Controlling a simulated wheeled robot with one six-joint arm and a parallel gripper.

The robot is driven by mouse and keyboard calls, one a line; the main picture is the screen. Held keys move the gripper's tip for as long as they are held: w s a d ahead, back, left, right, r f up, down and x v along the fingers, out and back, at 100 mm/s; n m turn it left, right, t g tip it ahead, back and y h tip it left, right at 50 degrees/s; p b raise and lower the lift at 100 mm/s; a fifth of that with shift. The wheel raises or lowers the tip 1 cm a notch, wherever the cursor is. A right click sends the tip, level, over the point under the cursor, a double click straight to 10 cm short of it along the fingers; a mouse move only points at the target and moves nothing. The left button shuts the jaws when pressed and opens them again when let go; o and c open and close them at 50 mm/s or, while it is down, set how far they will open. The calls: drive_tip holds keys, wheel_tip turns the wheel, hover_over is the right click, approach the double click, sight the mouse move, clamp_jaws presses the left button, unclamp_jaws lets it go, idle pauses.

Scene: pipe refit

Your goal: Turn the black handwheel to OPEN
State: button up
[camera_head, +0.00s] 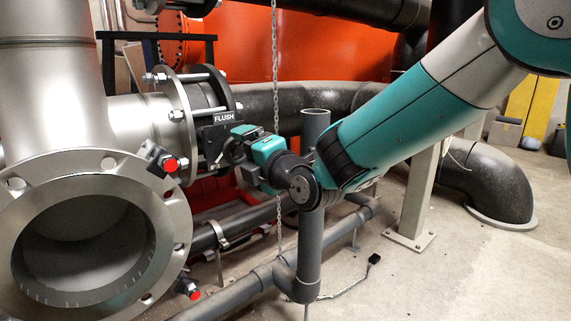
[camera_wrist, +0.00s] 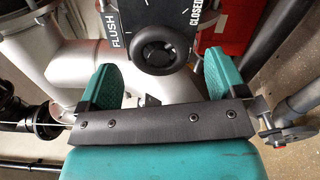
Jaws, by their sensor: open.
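The black handwheel (camera_wrist: 157,50) is a small round knob with a dark hollow centre, in front of a dark plate (camera_wrist: 188,14) in the wrist view. The plate reads FLUSH at left and CLOSED at right, with white tick marks; no OPEN mark shows. I cannot tell the wheel's pointer position. In the head view the handwheel (camera_head: 234,152) is small and partly hidden beside my gripper. My gripper (camera_wrist: 159,68) is open and empty. Its teal fingers stand left and right of the handwheel with gaps on both sides. In the head view my gripper (camera_head: 241,152) faces the FLUSH plate (camera_head: 215,135).
A large steel flange (camera_head: 175,225) and a bolted pipe joint (camera_head: 190,100) stand at left. A chain (camera_head: 275,70) hangs behind my wrist. A grey vertical pipe (camera_head: 310,245) stands close below my arm. Open floor (camera_head: 450,275) lies at right.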

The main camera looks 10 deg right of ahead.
drive_tip(key=v, duration=1.3)
drive_tip(key=shift+d, duration=0.2)
drive_tip(key=shift+s, duration=0.1)
drive_tip(key=s+d+r+m+g+h+p, duration=0.3)
drive_tip(key=s+r+m+g+p, duration=0.2)
drive_tip(key=s+m+g+p, duration=0.4)
drive_tip(key=s+d+r+m+g+h+p, duration=0.2)
drive_tip(key=s+d+r+m+g+p, duration=0.3)
drive_tip(key=s+m+p, duration=0.45)
wheel_tip(320, 180, up, 37)
drive_tip(key=s+m+g+p, duration=0.1)
drive_tip(key=s+p, duration=0.2)
drive_tip(key=p, duration=3.2)
drive_tip(key=shift+a+m+h, duration=0.35)
drive_tip(key=shift+h, duration=0.05)
drive_tip(key=shift+f, duration=0.1)
